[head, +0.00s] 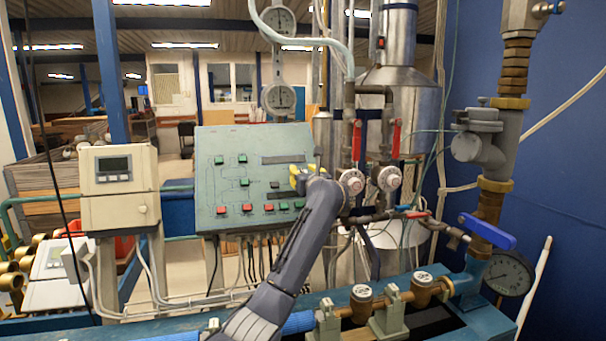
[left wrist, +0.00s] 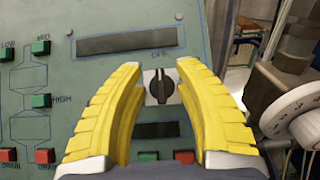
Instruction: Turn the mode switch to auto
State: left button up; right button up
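The mode switch (left wrist: 158,87) is a round black knob with a raised handle on a light plate, on the green control panel (head: 232,165). Its handle stands roughly upright in the left wrist view. My left gripper (left wrist: 160,75) is open, with one yellow finger on each side of the knob and gaps on both sides. In the head view the left gripper (head: 302,174) is at the panel's right part, and the knob is hidden there. My right gripper is not in view.
Green buttons (left wrist: 41,100) and red buttons (left wrist: 45,155) sit left of and below the switch. A dark display strip (left wrist: 125,40) is above it. Round white dials (head: 352,182) on pipes stand close to the right of the gripper. A meter box (head: 118,185) stands left of the panel.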

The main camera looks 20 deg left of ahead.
pick_arm(q)
jog(key=shift+o, duration=0.2)
grip_shut()
jog(key=shift+m, duration=0.3)
jog(key=m+t+h, duration=0.1)
jog(key=m+h, duration=0.4)
jog(key=m, duration=0.1)
jog(key=shift+r+m, duration=0.1)
jog(key=shift+m, duration=0.3)
jog(key=shift+m+h, duration=1.5)
jog(key=shift+m, duration=0.6)
jog(key=shift+m+h, duration=0.3)
jog(key=shift+c, duration=0.2)
grip_release()
jog(key=shift+d, duration=0.1)
